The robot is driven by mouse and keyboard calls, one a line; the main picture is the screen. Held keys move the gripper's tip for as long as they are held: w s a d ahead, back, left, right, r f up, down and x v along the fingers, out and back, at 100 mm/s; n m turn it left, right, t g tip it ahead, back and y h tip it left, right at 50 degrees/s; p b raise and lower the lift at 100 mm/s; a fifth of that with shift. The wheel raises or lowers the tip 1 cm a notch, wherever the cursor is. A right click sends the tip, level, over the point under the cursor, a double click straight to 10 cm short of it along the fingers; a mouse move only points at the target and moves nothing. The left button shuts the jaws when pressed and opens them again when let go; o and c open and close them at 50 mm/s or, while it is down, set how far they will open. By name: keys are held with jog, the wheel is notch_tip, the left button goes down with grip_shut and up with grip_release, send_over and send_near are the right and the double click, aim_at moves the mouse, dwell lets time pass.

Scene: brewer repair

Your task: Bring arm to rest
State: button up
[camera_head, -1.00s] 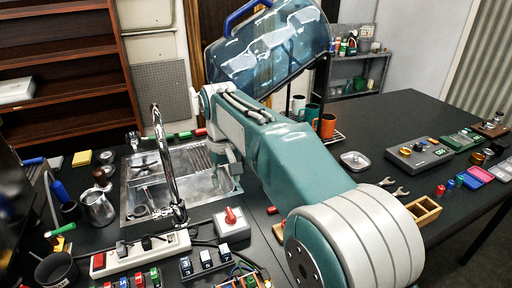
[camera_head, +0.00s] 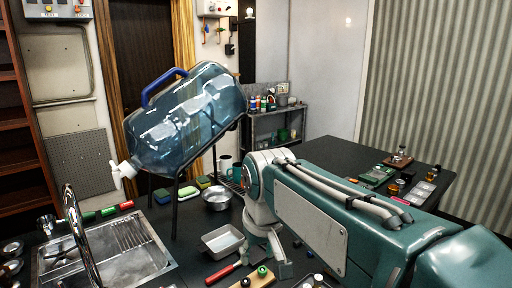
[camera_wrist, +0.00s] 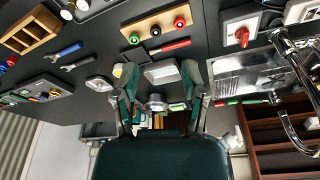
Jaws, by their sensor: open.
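My arm (camera_head: 310,215) reaches in from the lower right of the head view, teal with grey cables along it. Its far end bends down over the dark worktop. My gripper (camera_wrist: 158,72) shows in the wrist view with its two fingers spread apart and nothing between them. In the head view only part of the gripper (camera_head: 278,258) shows, above the worktop, and its fingertips are hard to make out. A shallow metal tray (camera_head: 222,241) and a red-handled tool (camera_head: 222,274) lie to its left.
A large blue water bottle (camera_head: 185,115) lies tilted on a black stand behind the arm. A sink (camera_head: 100,262) with a curved tap (camera_head: 75,225) is at the left. A metal bowl (camera_head: 216,200) stands near the stand.

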jog(key=s+d+f+m+t, duration=0.1)
jog(key=s+d+f+m, duration=0.1)
jog(key=s+d, duration=0.5)
jog(key=s+d+f+m+t+h, duration=0.1)
jog(key=s+d+f+m+t, duration=0.1)
jog(key=s+d+f, duration=0.3)
jog(key=s+d, duration=0.3)
jog(key=shift+w+a+r, duration=0.1)
jog(key=shift+w, duration=0.05)
